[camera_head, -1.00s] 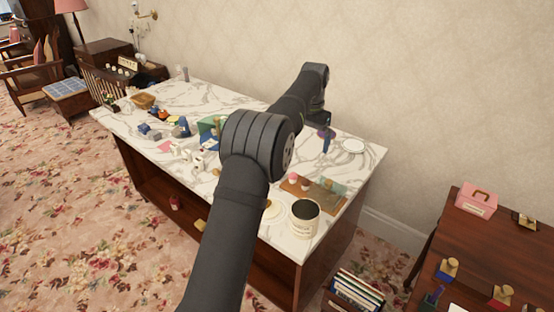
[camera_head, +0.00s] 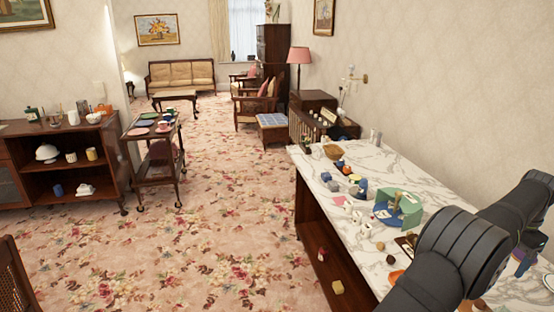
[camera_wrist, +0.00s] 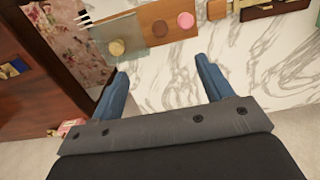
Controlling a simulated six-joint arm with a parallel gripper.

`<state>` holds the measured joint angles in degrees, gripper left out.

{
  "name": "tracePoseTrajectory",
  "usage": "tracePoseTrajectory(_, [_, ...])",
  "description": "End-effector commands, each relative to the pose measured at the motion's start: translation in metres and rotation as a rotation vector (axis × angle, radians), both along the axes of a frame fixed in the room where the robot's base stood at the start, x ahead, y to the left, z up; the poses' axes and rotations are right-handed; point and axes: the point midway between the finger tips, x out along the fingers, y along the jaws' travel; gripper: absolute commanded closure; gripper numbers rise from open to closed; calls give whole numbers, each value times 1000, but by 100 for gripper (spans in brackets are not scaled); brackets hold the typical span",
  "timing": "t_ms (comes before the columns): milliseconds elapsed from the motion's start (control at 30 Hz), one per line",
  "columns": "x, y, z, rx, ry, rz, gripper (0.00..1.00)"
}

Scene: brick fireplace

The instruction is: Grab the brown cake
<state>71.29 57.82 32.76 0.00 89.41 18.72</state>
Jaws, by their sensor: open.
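In the wrist view, a brown round cake (camera_wrist: 159,28) lies on a brown wooden board (camera_wrist: 202,10) near the top of the picture. A pink round cake (camera_wrist: 186,20) is to its right and a tan round cake (camera_wrist: 116,47) is to its left, on a grey-green mat (camera_wrist: 130,30). My gripper (camera_wrist: 162,68) is open and empty, with its blue fingers apart over the marble counter's edge. The cakes are beyond the fingertips and untouched. In the head view, my gripper (camera_head: 524,262) shows at the right edge; I cannot make out this cake there.
White prongs (camera_wrist: 86,19) lie beside the mat. A dark wooden piece of furniture (camera_wrist: 35,95) stands at the left of the wrist view. Open carpet (camera_head: 220,220) lies left of the counter.

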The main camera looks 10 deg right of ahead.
Motion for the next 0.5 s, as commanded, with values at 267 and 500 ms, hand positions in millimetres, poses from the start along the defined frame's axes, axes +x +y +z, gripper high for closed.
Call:
tracePoseTrajectory(267, [0,0,0,0,0,0,59])
tracePoseTrajectory(500, [3,2,-2,-6,12,-28,59])
